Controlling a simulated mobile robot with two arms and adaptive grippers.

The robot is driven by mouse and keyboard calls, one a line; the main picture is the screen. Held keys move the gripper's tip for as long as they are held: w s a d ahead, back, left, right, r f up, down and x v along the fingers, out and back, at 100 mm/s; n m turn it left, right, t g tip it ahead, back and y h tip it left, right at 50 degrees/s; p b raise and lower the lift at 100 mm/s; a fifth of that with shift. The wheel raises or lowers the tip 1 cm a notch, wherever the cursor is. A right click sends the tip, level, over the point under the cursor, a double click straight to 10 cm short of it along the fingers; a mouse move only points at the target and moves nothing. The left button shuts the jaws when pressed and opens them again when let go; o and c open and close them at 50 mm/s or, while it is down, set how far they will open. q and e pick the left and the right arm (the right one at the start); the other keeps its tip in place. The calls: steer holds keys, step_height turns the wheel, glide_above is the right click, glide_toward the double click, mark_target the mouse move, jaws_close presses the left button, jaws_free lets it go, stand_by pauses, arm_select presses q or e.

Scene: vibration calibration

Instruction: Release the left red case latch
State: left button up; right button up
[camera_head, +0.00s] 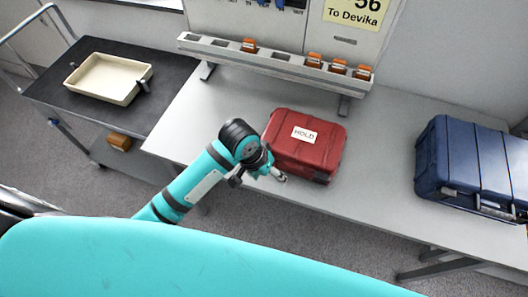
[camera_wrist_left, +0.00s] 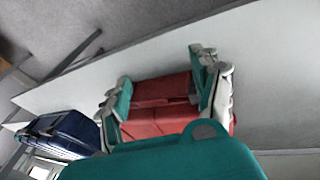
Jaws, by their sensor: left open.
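The red case (camera_head: 312,152) lies shut on the grey table, with a white "HOLD" label on its lid. My left gripper (camera_head: 277,175) is at the front left of the case, close to its front side. In the left wrist view the red case (camera_wrist_left: 165,92) shows between the two spread fingers of the left gripper (camera_wrist_left: 160,95). Nothing is held. The left latch is hidden or too small to make out in both views. My right gripper is in neither view.
A blue case (camera_head: 475,165) stands at the right of the table (camera_head: 385,190). A rack (camera_head: 285,62) with several orange items runs along the back. A black cart (camera_head: 60,105) with a beige tray (camera_head: 110,80) is at the left. The table between the cases is clear.

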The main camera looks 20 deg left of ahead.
arm_select(q)
steer(key=w+a+r+n+g+y+p, duration=0.1)
steer(key=w+a+r+y, duration=0.15)
steer(key=r, duration=0.55)
steer(key=w+a+r+g+y+p, duration=0.1)
steer(key=w+r, duration=0.2)
steer(key=r, duration=0.4)
steer(key=shift+h, duration=0.25)
step_height(320, 180, down, 16)
steer(key=shift+d+r+p, duration=0.1)
steer(key=shift+d+p, duration=0.05)
steer(key=shift+p, duration=0.95)
steer(key=shift+f, duration=0.65)
